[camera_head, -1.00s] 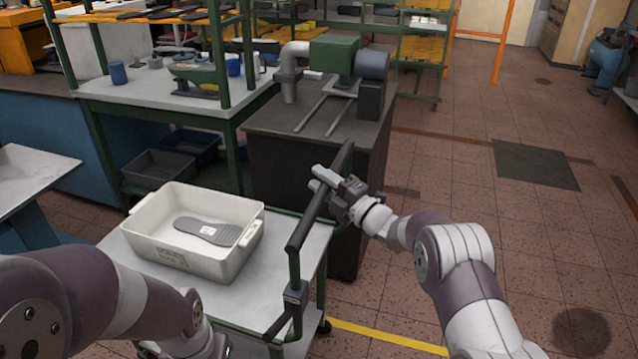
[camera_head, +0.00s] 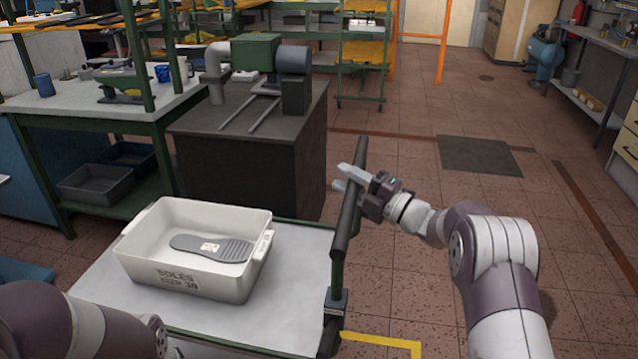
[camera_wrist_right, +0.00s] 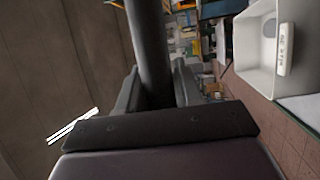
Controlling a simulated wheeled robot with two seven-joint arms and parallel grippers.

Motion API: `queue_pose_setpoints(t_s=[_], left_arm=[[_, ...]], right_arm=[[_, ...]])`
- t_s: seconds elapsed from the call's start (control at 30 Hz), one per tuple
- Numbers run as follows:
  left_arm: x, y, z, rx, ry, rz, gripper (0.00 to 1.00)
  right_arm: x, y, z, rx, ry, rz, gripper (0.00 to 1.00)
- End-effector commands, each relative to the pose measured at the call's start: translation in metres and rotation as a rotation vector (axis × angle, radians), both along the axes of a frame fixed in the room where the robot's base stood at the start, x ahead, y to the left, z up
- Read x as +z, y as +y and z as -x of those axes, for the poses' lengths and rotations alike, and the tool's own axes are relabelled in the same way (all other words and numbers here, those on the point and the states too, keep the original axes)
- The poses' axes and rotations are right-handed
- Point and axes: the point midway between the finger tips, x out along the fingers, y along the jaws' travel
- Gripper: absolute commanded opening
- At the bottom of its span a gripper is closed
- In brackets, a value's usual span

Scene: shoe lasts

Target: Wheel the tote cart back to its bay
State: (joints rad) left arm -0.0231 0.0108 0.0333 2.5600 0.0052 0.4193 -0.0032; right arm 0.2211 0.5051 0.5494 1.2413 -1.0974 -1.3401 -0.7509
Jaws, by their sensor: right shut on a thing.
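The tote cart (camera_head: 300,262) has a pale top, green frame and dark push bar (camera_head: 345,228) along its right side. A white tote (camera_head: 185,282) marked "SOLES SIZE 39" stands on it, with a grey sole (camera_head: 228,248) inside. My right gripper (camera_head: 343,178) is shut around the push bar near its far end; the right wrist view shows the bar (camera_wrist_right: 149,45) between the fingers. My left arm shows at the lower left, but its gripper is out of view. A yellow floor line (camera_head: 385,339) forms a corner right of the cart. The cart's wheels are hidden.
A dark machine stand (camera_head: 255,165) is beyond the cart. A workbench (camera_head: 110,108) with bins underneath stands to the left. A dark floor mat (camera_head: 478,156) lies to the right. A shelf rack (camera_head: 362,60) stands at the back. Tiled floor at right is open.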

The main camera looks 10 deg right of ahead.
Motion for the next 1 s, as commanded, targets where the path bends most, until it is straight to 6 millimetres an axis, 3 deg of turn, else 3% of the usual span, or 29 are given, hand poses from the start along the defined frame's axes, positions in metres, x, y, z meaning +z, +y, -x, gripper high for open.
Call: queue_pose_setpoints(t_s=[0.6, 0.8, 1.0], left_arm=[[-0.031, 0.000, 0.000, 0.000, 0.000, 0.000, 0.43], [-0.035, 0.000, 0.000, 0.000, 0.000, 0.000, 0.43], [-0.037, 0.000, 0.000, 0.000, 0.000, 0.000, 0.43]], right_arm=[[-0.004, -0.160, 0.051, -0.004, 0.004, 0.000, 0.00], [-0.003, -0.198, 0.064, -0.002, 0.003, 0.000, 0.00], [-0.003, -0.223, 0.072, 0.000, 0.005, 0.000, 0.00]])
